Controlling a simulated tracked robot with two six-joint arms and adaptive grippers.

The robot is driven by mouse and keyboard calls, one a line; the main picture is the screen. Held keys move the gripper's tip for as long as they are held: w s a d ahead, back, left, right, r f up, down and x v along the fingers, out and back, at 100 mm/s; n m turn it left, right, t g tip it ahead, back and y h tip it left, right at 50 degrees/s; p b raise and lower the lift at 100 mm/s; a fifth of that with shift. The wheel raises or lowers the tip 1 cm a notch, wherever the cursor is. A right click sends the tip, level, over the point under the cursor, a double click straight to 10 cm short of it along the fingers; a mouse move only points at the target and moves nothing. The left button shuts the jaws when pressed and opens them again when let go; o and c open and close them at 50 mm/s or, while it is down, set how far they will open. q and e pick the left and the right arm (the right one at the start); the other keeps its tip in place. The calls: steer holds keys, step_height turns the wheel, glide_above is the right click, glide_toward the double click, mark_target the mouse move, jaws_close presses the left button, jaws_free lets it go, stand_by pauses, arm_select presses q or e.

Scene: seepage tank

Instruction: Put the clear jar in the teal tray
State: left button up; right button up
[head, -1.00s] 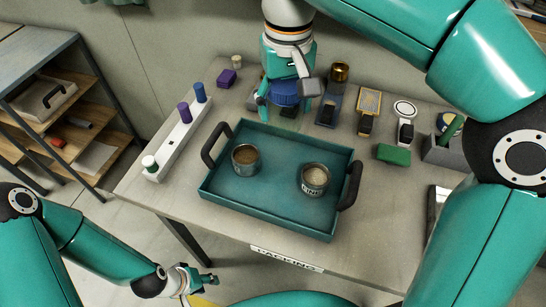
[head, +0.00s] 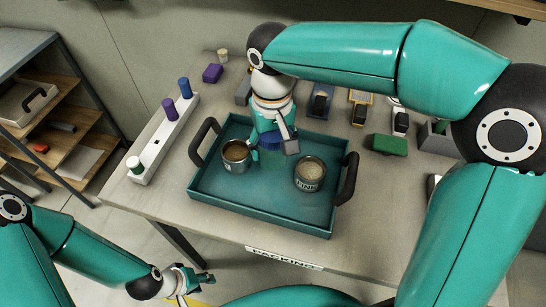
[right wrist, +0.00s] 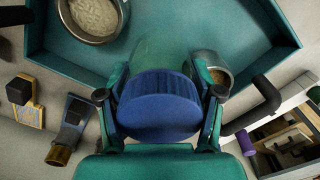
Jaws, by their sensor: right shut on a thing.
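The teal tray (head: 300,222) lies on the table with black handles at both ends. My right gripper (head: 268,142) is above the tray's back part, between two tins. In the right wrist view, its fingers (right wrist: 162,108) are shut on the clear jar. The jar's ribbed blue lid (right wrist: 158,105) shows between the fingers, and its see-through body (right wrist: 163,52) shows faintly against the tray floor. In the head view only a bit of the blue lid (head: 270,140) shows. I cannot tell whether the jar touches the tray. My left gripper (head: 194,281) is away from the table, front left; its opening is unclear.
A tin with brown contents (head: 237,154) stands in the tray's left; a tin with pale contents (head: 309,174) stands right. A white rack (head: 163,140) is left of the tray. A green block (head: 389,144) and several small items line the back. The tray's front is clear.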

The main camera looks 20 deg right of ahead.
mark_target(272, 158)
steer(key=shift+f, duration=2.25)
steer(key=shift+f+b, duration=0.15)
steer(key=shift+b, duration=0.15)
steer(key=o, duration=1.2)
steer(key=shift+r, duration=0.2)
step_height(272, 158, up, 12)
steer(key=shift+f+p, duration=0.1)
steer(key=shift+p, duration=0.7)
